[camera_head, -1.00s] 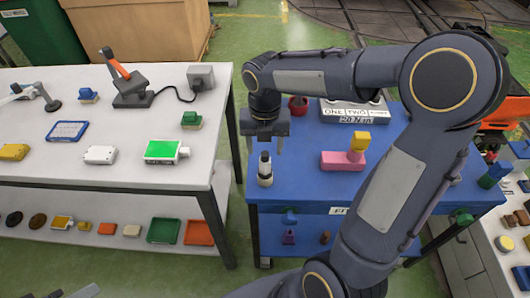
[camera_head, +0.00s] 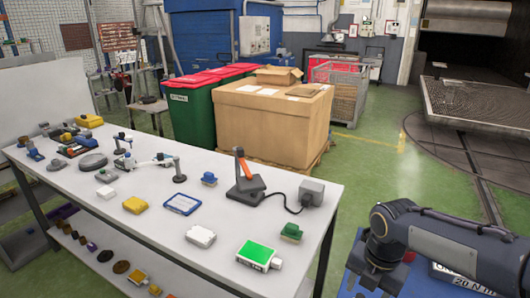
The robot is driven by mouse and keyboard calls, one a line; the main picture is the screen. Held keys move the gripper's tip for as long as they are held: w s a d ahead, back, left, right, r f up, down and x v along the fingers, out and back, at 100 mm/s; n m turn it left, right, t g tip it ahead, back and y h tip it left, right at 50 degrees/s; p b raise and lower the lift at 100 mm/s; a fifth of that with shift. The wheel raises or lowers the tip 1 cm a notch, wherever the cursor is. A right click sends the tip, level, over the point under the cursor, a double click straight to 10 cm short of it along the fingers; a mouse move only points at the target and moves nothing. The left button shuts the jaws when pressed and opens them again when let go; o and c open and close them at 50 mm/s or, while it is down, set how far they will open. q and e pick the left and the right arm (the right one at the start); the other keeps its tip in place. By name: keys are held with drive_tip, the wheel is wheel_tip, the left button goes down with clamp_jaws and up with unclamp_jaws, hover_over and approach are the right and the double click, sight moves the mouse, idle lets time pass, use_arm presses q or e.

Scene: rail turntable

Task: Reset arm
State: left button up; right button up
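My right arm comes in from the right edge, its grey links over the blue table (camera_head: 355,262). Its gripper (camera_head: 372,284) points down at the table's left part, near the bottom of the picture. Whether its fingers are open or shut I cannot make out, and nothing is clearly seen in them. My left arm and gripper are out of view. A white board with dark lettering (camera_head: 455,278) is partly hidden below the arm.
Green floor lies open at right.

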drive_tip(key=s+a+r+m+t+y, duration=0.1)
drive_tip(key=s+m, duration=0.6)
drive_tip(key=m, duration=0.7)
drive_tip(key=s+a+r+m+t+y, duration=0.1)
drive_tip(key=s+a+m+t+y, duration=0.1)
drive_tip(key=s+m, duration=0.6)
drive_tip(key=a+m+t, duration=0.1)
drive_tip(key=m+t, duration=0.1)
drive_tip(key=m, duration=0.4)
drive_tip(key=shift+s+r+m, duration=0.15)
drive_tip(key=shift+s+m, duration=0.05)
drive_tip(key=shift+m, duration=0.1)
